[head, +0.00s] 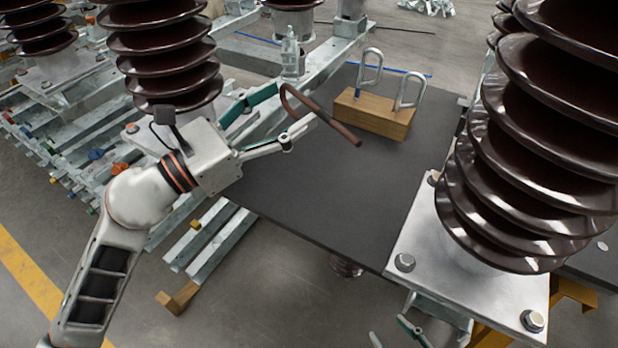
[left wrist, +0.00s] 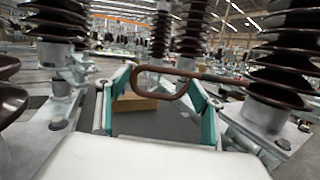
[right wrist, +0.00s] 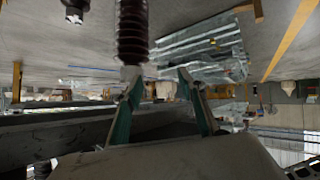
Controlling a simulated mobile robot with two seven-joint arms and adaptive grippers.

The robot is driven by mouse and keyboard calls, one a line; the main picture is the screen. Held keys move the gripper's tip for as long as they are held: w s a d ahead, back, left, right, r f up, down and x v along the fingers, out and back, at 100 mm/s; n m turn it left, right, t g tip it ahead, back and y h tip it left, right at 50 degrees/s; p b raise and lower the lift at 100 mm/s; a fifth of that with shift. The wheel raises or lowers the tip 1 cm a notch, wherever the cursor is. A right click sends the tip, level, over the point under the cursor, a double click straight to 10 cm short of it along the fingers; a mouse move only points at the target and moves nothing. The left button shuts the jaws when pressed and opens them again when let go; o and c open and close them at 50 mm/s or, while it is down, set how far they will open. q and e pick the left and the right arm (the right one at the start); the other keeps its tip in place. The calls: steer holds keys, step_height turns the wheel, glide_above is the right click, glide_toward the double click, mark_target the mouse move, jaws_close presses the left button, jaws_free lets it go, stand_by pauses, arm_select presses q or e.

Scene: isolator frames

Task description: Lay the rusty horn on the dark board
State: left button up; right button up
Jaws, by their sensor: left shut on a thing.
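The rusty horn (head: 335,127) is a thin brown rod bent into a loop at one end. My left gripper (head: 297,106) is shut on its looped end, and its straight end points right and towards the front. The horn appears held above the dark board (head: 300,195), a flat dark grey slab. In the left wrist view the horn (left wrist: 165,93) spans the two fingers, with the board (left wrist: 175,125) below. My right gripper (right wrist: 157,78) is open and empty; in the head view its fingertips (head: 395,332) show at the bottom edge, below the board's front.
A wooden block (head: 372,115) holding two grey metal horns (head: 410,90) stands at the back of the board. Brown ribbed insulators (head: 545,130) rise on the right and at the back left (head: 165,55). The board's front and middle are clear.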

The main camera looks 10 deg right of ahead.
arm_select(q)
steer(key=b, duration=0.6)
glide_above(288, 195)
step_height(288, 195, down, 14)
steer(key=shift+r, duration=0.1)
steer(key=shift+f, duration=0.3)
steer(key=shift+s+d+f+b, duration=0.1)
steer(key=shift+b, duration=0.3)
step_height(288, 195, down, 4)
steer(key=shift+r+b, duration=0.1)
steer(key=shift+b, duration=0.95)
steer(key=shift+f, duration=0.3)
steer(key=shift+r, duration=0.35)
steer(key=shift+f, duration=0.15)
arm_select(e)
steer(key=w+a+r+m+t+y, duration=0.1)
steer(key=a+m, duration=0.3)
steer(key=a, duration=0.5)
steer(key=shift+r+t+y, duration=0.3)
steer(key=shift+r+y, duration=0.35)
steer(key=shift+y, duration=0.05)
